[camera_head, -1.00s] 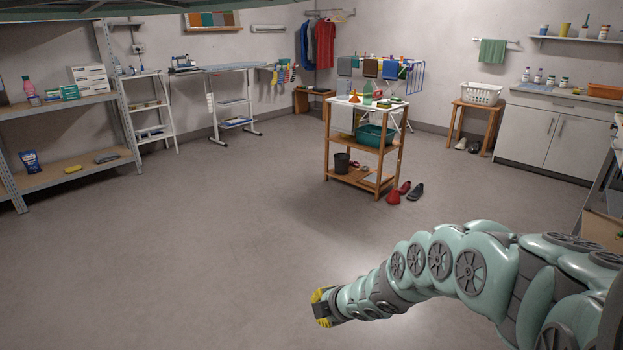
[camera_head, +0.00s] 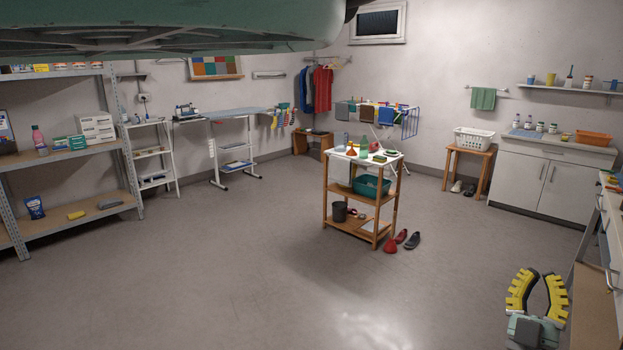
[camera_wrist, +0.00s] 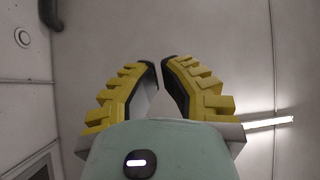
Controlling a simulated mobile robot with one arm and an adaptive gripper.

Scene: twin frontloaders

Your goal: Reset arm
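My gripper (camera_head: 538,292) shows at the lower right of the head view, with its two yellow-and-black fingers pointing up. The fingers are apart and nothing is between them. In the wrist view the same fingers (camera_wrist: 160,85) stand apart with a narrow gap at the tips, and only bare wall or ceiling lies behind them. The rest of my arm is mostly out of the head view. The gripper touches nothing that I can see.
A wooden trolley (camera_head: 376,198) with a green basin stands mid-room, with shoes (camera_head: 412,241) beside it. Metal shelving (camera_head: 70,158) is at left. A cabinet (camera_head: 550,188) and a counter (camera_head: 590,255) stand at right, the counter close to my gripper. The front floor is clear.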

